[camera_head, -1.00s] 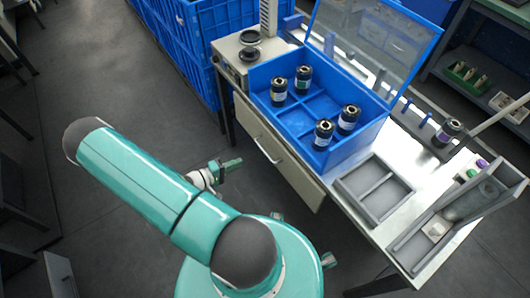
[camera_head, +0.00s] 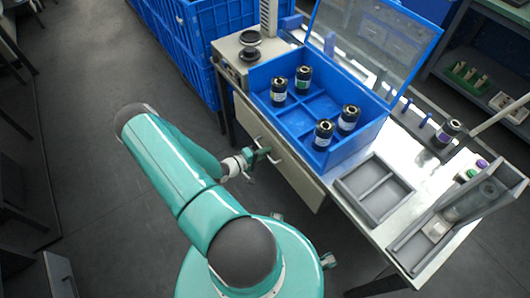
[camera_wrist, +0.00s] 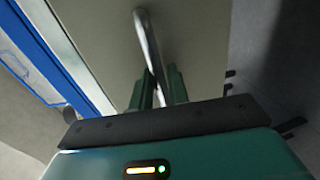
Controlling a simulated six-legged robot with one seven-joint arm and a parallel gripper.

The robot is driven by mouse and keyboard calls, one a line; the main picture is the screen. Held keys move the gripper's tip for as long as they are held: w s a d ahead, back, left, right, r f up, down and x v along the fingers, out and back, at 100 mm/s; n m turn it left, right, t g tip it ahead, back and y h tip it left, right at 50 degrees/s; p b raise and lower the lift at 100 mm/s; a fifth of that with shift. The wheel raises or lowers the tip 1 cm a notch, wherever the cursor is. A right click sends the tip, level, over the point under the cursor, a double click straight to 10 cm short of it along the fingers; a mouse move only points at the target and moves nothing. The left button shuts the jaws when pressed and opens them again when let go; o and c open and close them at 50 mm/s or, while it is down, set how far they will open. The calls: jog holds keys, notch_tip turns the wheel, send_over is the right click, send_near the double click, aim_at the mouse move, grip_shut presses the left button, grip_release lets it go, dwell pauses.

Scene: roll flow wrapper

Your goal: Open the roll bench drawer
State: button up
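The roll bench drawer (camera_head: 292,172) is a beige front under the bench top, and it looks closed. Its metal bar handle (camera_wrist: 147,45) runs down between my gripper's fingers in the wrist view. My gripper (camera_wrist: 160,80) has two green fingers, one on each side of the bar, with a gap between them. It looks open around the handle, and firm contact is not clear. In the head view my gripper (camera_head: 268,157) is at the drawer front, where it partly hides the handle.
A blue divided box (camera_head: 335,160) with several dark rolls and a raised clear lid stands on the bench. A grey tray (camera_head: 373,195) lies beside it. Blue crates (camera_head: 185,50) stand behind. The floor (camera_head: 90,80) left of the bench is clear.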

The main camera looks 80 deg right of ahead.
grip_shut()
jog(key=f+v, duration=0.2)
jog(key=v, duration=0.8)
jog(key=f+v, duration=0.2)
jog(key=v, duration=0.7)
jog(key=shift+v, duration=0.8)
jog(key=shift+w+f, duration=0.1)
jog(key=shift+f, duration=0.05)
grip_release()
